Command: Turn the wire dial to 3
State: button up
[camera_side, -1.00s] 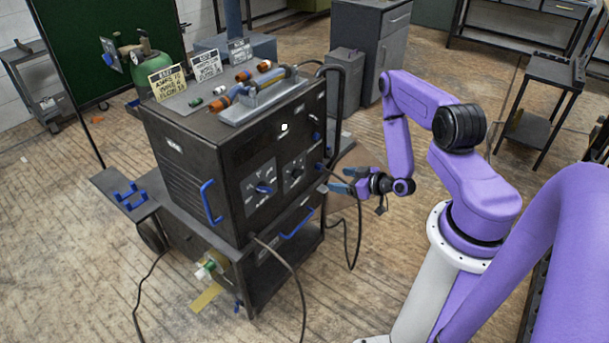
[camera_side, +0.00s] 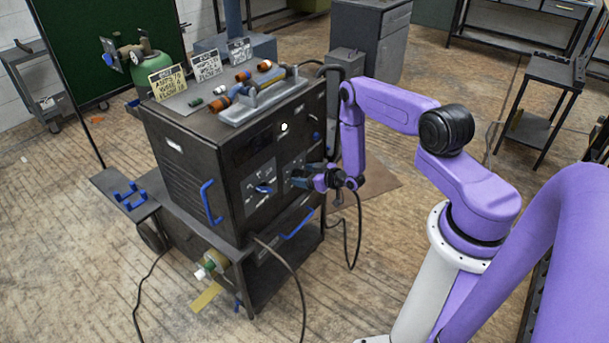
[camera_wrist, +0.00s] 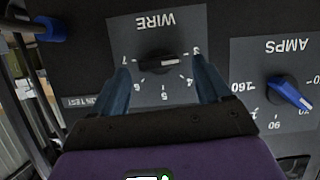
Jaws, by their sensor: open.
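The wire dial's black knob (camera_wrist: 157,62) sits on a grey plate marked WIRE, which appears upside down in the wrist view. Its long bar lies nearly level in that view. My gripper (camera_wrist: 162,85) is open, with one blue finger on each side of the lower dial area. I cannot tell whether either finger touches the knob. In the side view my gripper (camera_side: 298,181) is at the machine's front and hides most of this dial.
The AMPS dial with its blue knob (camera_wrist: 290,93) is beside the WIRE plate; it also shows in the side view (camera_side: 263,188). A blue handle (camera_side: 211,202) and a hanging black cable (camera_side: 357,232) are near. Open floor lies in front of the machine.

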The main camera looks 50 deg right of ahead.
jog(key=shift+w+f, duration=0.1)
jog(key=shift+w, duration=0.2)
jog(key=c, duration=1.1)
jog(key=shift+o, duration=0.3)
jog(key=shift+a+n+h, duration=0.1)
jog(key=shift+n+h, duration=0.4)
jog(key=o, duration=1)
jog(key=shift+o, duration=0.2)
jog(key=v, duration=1.7)
jog(key=shift+s, duration=0.2)
